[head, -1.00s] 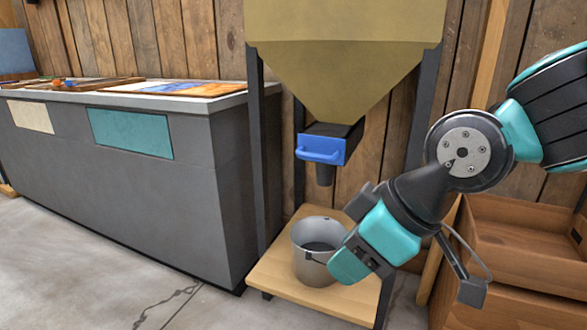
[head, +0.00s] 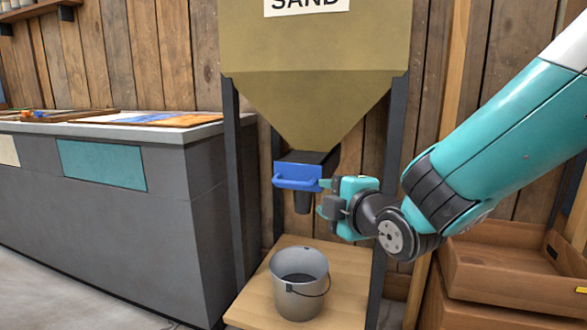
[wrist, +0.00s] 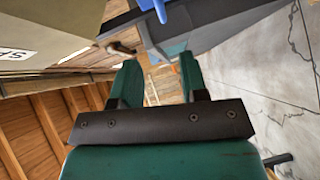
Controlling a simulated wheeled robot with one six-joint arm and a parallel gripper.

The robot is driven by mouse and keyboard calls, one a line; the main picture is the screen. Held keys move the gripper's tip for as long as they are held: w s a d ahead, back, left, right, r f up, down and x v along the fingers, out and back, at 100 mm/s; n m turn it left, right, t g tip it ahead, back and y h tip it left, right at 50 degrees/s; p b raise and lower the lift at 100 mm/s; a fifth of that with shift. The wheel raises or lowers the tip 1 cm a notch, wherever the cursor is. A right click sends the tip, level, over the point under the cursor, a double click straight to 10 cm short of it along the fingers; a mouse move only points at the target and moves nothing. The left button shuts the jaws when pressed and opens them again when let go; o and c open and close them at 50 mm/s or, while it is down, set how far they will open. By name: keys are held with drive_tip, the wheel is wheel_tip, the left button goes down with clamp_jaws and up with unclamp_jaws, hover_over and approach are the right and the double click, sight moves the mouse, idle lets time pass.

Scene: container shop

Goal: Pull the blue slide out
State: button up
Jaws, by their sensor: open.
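The blue slide (head: 298,176) sits at the bottom of the sand hopper's spout in the head view, with a blue bar handle across its front. In the wrist view a piece of the blue slide (wrist: 158,6) shows at the top edge, beyond the fingertips. My gripper (head: 322,198) is just right of the slide in the head view, its fingers pointing left towards the handle's right end. In the wrist view my gripper (wrist: 158,72) has its two green fingers apart with nothing between them. Whether a fingertip touches the slide I cannot tell.
A tan sand hopper (head: 320,100) stands on dark legs above the slide. A grey bucket (head: 299,290) stands on the wooden shelf (head: 345,262) under the spout. A grey counter (head: 130,220) is at left, wooden crates (head: 500,270) at right.

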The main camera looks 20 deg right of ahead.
sight(295, 184)
drive_tip(key=p+x, duration=1.4)
drive_tip(key=x, duration=0.1)
drive_tip(key=shift+p, duration=0.4)
drive_tip(key=shift+c, duration=0.2)
drive_tip(key=shift+s, duration=0.1)
clamp_jaws()
